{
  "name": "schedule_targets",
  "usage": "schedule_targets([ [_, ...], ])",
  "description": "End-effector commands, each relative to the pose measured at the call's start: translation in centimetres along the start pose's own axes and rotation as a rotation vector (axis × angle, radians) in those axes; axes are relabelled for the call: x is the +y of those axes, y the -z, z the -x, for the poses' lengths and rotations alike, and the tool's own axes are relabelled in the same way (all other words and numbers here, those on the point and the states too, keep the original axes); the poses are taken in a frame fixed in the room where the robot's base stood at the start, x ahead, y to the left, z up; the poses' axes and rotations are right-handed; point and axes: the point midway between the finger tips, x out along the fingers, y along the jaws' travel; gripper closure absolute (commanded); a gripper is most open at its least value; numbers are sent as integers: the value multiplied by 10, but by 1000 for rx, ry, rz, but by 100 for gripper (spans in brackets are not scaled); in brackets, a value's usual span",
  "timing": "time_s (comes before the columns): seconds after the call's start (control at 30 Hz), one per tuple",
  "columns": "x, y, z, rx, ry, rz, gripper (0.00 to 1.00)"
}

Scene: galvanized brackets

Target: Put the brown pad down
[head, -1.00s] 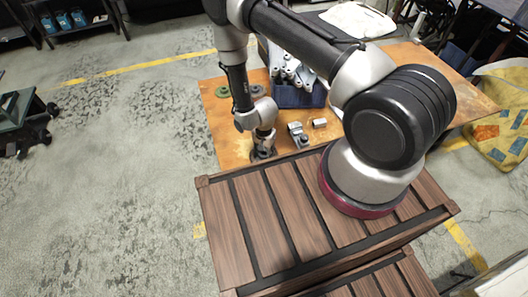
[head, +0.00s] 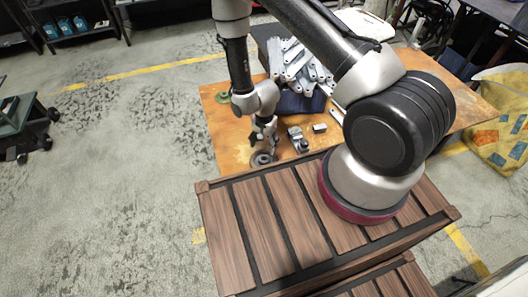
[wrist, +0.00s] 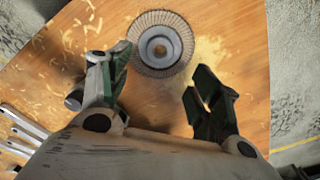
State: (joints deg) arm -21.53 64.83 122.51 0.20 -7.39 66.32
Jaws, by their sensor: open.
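The brown pad (wrist: 160,45), a round disc with a ribbed brown rim and a grey centre, lies flat on the orange-brown tabletop (wrist: 235,60). In the head view the pad (head: 262,159) is near the table's front edge, close to the wooden crate. My gripper (wrist: 160,78) is open and empty, with its two green-and-dark fingers apart on either side below the pad in the wrist view. In the head view my gripper (head: 264,138) is just above the pad, apart from it.
A dark blue bin (head: 300,103) heaped with grey brackets stands behind on the table. A metal fitting (head: 297,138) and a small block (head: 319,128) lie right of the pad. The slatted wooden crate (head: 265,215) stands in front. A green disc (head: 222,97) lies at the left.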

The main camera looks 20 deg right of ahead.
Motion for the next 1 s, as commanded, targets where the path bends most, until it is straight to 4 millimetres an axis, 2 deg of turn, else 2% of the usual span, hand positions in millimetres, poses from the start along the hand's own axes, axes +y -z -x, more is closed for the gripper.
schedule_targets([
  [0.1, 0, 0, 18, 0, 0, 0, 37],
  [0.37, 0, 0, 28, 0, 0, 0, 37],
  [0.47, -4, 5, 41, 4, 8, 11, 37],
  [0.57, -15, 18, 80, 16, 32, 49, 37],
  [0.67, -21, 36, 142, 35, 61, 111, 37],
  [0.7, -20, 44, 170, 44, 73, 140, 37],
  [0.77, -16, 52, 212, 60, 89, 186, 37],
  [0.8, -10, 57, 239, 70, 98, 216, 37],
  [0.87, 0, 62, 278, 87, 111, 263, 37],
  [0.9, 8, 63, 304, 99, 119, 293, 37],
  [1.0, 35, 64, 363, 133, 138, 368, 37],
])
